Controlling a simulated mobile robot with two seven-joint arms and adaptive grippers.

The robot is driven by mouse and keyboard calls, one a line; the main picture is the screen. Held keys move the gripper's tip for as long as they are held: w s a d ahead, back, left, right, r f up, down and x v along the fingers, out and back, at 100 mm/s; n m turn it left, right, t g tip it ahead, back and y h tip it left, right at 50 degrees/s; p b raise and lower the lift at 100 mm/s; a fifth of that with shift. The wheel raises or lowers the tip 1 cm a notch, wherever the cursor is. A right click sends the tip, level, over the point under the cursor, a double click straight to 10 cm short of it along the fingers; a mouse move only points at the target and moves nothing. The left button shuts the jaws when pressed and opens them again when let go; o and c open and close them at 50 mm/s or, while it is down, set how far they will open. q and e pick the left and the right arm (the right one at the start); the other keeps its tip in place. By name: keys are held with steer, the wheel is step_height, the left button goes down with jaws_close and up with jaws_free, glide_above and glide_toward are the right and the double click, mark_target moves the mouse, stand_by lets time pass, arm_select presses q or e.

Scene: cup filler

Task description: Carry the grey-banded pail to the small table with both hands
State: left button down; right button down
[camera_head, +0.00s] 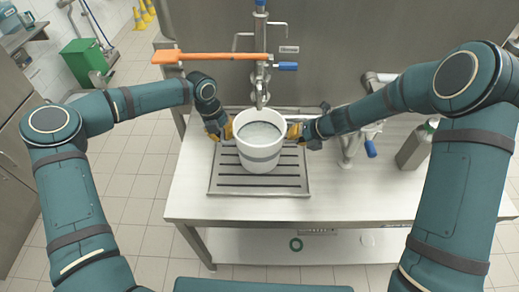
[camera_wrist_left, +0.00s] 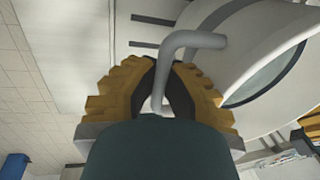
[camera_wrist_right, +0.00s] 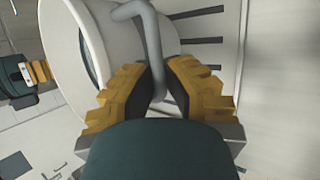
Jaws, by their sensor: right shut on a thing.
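The white pail (camera_head: 261,168) with a grey band stands upright under the tap, over the slotted drain tray (camera_head: 225,190); whether its base touches the tray I cannot tell. Greyish liquid shows inside it. My left gripper (camera_head: 222,132) is at the pail's left side, with its yellow fingers either side of a grey bent handle (camera_wrist_left: 190,42); whether they grip it is unclear. My right gripper (camera_head: 293,131) is at the right side, shut on the other handle (camera_wrist_right: 150,30). The small table is not identifiable in these views.
The steel counter (camera_head: 375,195) has free room right of the tray. A grey bottle (camera_head: 413,148) stands at the right. A green bin (camera_head: 84,60) and yellow cones (camera_head: 140,18) are at the back left.

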arm_select(q)
steer(key=shift+r, duration=0.2)
arm_select(e)
steer(key=shift+r, duration=0.2)
